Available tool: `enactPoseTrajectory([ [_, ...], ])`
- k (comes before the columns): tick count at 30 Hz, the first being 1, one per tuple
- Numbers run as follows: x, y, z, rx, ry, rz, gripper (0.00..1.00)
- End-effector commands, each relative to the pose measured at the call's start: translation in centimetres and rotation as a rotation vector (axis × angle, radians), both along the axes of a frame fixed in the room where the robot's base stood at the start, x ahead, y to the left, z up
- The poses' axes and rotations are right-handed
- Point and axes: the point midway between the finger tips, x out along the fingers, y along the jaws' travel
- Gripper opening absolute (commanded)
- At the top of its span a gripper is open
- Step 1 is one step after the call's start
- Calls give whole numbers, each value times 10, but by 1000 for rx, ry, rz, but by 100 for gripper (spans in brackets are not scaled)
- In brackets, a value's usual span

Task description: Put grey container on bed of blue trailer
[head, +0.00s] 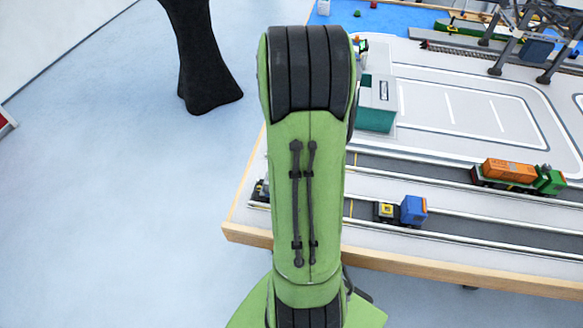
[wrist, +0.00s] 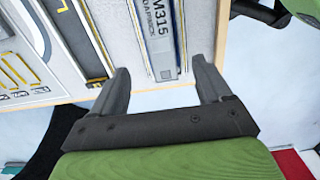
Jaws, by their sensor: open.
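My gripper (wrist: 160,65) is open and empty in the wrist view, with its two dark fingers apart over the table's edge. A small blue vehicle (head: 414,211) stands on the near road lane in the head view, with a yellow and grey part (head: 386,212) at its left end. I cannot tell whether it is the blue trailer. I cannot make out the grey container for certain. A grey-blue strip lettered M315 (wrist: 160,40) lies beyond my fingers in the wrist view; I cannot tell what it is. My arm hides part of the table.
A green truck with an orange load (head: 508,170) stands on the farther lane at right. A teal and grey block (head: 376,105) stands behind the roads. Grey gantry cranes (head: 520,35) stand at the back right. The wooden table edge (head: 440,272) runs along the front.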

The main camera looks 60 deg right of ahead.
Motion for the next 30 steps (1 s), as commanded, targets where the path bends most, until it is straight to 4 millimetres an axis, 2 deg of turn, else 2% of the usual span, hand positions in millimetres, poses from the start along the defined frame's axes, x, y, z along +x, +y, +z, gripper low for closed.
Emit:
enactPoseTrajectory([
  [1, 0, 0, 10, -1, -2, 0, 78],
  [3, 0, 0, 16, 0, 0, 0, 78],
  [9, 0, 1, 19, 0, 0, -1, 78],
  [11, 4, 9, 26, -10, -10, -6, 78],
  [14, 19, 45, 55, -49, -56, -39, 78],
  [17, 26, 106, 93, -83, -147, -106, 78],
  [19, 20, 150, 114, -85, -223, -162, 78],
  [21, 6, 192, 131, -64, -307, -221, 78],
  [24, -22, 236, 142, 2, -407, -300, 78],
  [27, -44, 259, 144, 66, -462, -359, 78],
  [30, -53, 267, 144, 99, -483, -391, 78],
])
